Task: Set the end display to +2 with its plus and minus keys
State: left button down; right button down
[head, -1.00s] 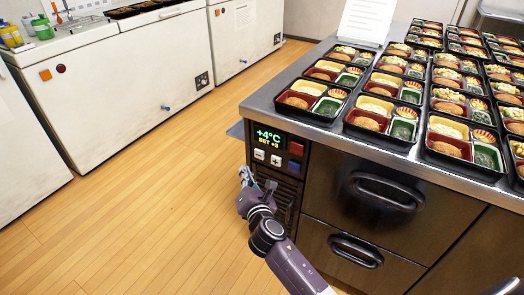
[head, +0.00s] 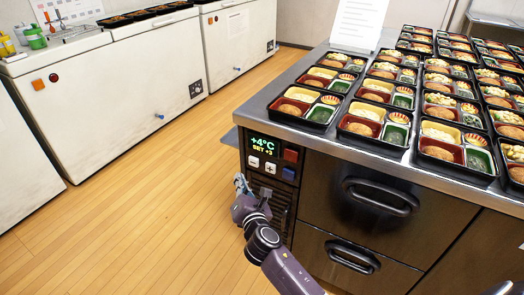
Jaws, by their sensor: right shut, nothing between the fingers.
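The end display (head: 263,145) is a small dark screen at the left end of the steel counter's front. It reads +4°C in green, with SET +3 in smaller letters below. Under it are two pale keys, the minus key (head: 254,162) on the left and the plus key (head: 270,167) on the right. My right gripper (head: 241,182) is just below and left of the keys, in front of the dark vent, and is shut and empty. It appears apart from the keys. My left gripper is not in view.
A red button (head: 291,155) and a blue button (head: 289,173) sit right of the keys. Drawers with protruding handles (head: 381,196) fill the counter front. Several bento trays (head: 373,123) cover the top. The wooden floor (head: 130,215) to the left is clear, with white chest freezers (head: 115,95) beyond.

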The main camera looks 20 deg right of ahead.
aim_at(254, 161)
dwell(0.9)
